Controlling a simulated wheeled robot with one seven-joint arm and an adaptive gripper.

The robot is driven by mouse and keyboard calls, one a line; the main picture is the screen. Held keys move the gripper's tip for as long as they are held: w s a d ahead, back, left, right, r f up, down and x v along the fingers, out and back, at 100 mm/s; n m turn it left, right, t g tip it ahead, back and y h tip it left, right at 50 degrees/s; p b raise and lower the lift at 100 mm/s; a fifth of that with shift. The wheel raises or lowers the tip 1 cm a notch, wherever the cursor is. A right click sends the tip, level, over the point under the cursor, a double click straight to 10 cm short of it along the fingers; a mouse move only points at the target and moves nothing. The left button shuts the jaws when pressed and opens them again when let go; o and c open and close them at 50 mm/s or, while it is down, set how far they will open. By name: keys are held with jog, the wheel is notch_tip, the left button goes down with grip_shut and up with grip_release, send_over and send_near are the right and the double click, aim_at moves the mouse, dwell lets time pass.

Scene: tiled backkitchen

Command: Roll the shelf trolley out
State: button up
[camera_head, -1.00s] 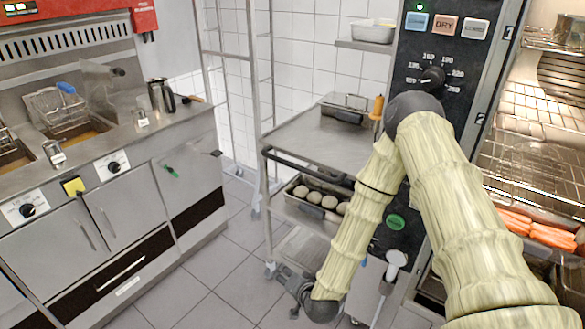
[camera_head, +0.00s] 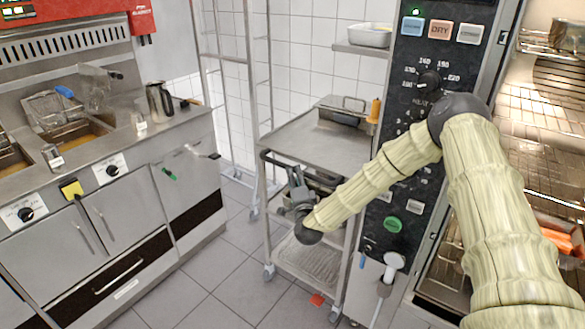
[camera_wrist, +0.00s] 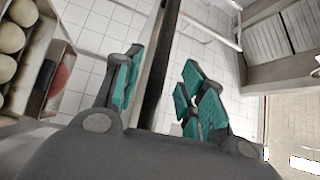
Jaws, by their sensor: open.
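The shelf trolley (camera_head: 326,142) is a steel cart with a flat top, lower shelves and castors, standing between the fryer and the oven. Its dark handle bar (camera_head: 328,180) runs along the near edge of the top. My gripper (camera_head: 297,174) is at this bar, near its left half, fingers pointing up. In the wrist view my gripper (camera_wrist: 161,70) is open, with teal pads on both sides of the dark bar (camera_wrist: 158,65). A gap shows on the right side; contact on the left cannot be told. My gripper and arm hide much of the middle shelf.
A lidded pan (camera_head: 342,110) stands on the trolley top. Round pale items (camera_wrist: 12,50) lie in a tray at the left of the wrist view. A tall wheeled rack (camera_head: 250,80) stands close behind left. The oven panel (camera_head: 378,215) borders the right.

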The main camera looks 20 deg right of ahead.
aim_at(293, 169)
jog(key=shift+w+d+r+p, duration=0.15)
jog(key=shift+w+p, duration=0.05)
jog(key=shift+w, duration=1)
jog(key=shift+w+d+r+p, duration=0.1)
jog(key=shift+w+r+p, duration=0.1)
jog(key=shift+w, duration=1)
grip_shut()
